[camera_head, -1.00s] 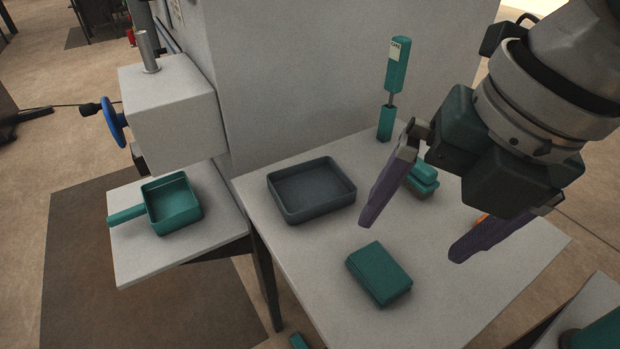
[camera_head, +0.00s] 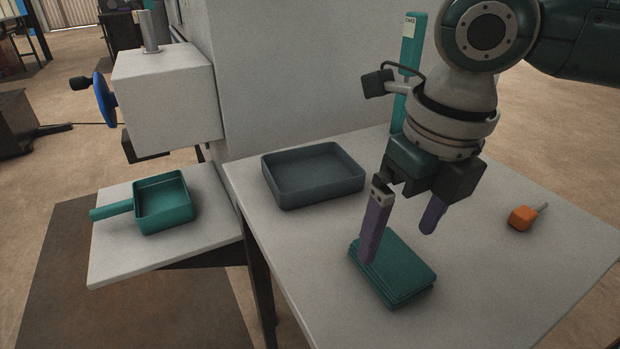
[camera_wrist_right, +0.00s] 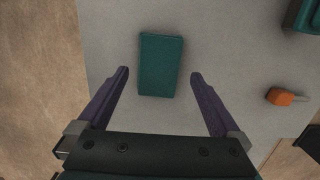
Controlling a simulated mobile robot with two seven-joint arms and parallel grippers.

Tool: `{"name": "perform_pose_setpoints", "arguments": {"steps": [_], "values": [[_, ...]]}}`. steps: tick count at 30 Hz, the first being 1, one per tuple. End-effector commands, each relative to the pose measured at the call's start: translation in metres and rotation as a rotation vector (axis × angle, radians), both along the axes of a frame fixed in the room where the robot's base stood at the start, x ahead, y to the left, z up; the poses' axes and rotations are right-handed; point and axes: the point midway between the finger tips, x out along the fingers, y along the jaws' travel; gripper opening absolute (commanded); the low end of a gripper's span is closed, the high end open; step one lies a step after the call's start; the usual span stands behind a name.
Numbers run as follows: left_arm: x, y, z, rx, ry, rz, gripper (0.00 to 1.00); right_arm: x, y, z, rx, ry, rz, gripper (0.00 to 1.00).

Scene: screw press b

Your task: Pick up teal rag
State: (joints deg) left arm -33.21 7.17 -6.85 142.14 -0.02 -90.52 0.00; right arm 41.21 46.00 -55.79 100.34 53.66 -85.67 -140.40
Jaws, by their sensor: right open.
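The teal rag (camera_head: 398,274) is a folded, flat, rectangular stack on the light table. It also shows in the right wrist view (camera_wrist_right: 160,64), ahead of and between the fingertips. My right gripper (camera_head: 400,246) is open and empty, its purple fingers pointing down above the rag. In the head view one finger overlaps the rag's far left corner, the other is beyond its far right side. In the right wrist view the fingers (camera_wrist_right: 158,74) stand apart, one on each side of the rag, with gaps. My left gripper is not in view.
A grey tray (camera_head: 313,201) lies behind and left of the rag. An orange-handled tool (camera_head: 522,217) lies at the right. A teal scoop-like pan (camera_head: 165,208) stands on the lower platform by the press (camera_head: 168,98). A tall teal object (camera_head: 410,50) stands behind my arm.

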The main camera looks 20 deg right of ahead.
Motion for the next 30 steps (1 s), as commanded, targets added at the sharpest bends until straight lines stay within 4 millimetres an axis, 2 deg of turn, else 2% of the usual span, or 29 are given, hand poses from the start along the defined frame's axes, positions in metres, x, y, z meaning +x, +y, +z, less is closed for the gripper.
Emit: {"name": "perform_pose_setpoints", "arguments": {"steps": [1,3,6,14,30], "values": [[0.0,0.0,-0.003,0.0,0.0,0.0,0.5,-0.002,0.002,-0.012,0.002,0.006,0.0,1.0],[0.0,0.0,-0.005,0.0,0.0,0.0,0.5,-0.001,0.002,-0.023,0.001,0.003,0.0,1.0],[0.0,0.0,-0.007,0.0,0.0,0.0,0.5,0.001,0.002,-0.033,0.001,0.002,-0.001,1.0],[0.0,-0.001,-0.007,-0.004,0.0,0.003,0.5,0.002,0.001,-0.035,-0.001,0.0,0.001,1.0],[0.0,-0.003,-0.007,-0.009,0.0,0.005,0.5,0.002,0.002,-0.035,0.0,0.0,0.0,0.41]]}}
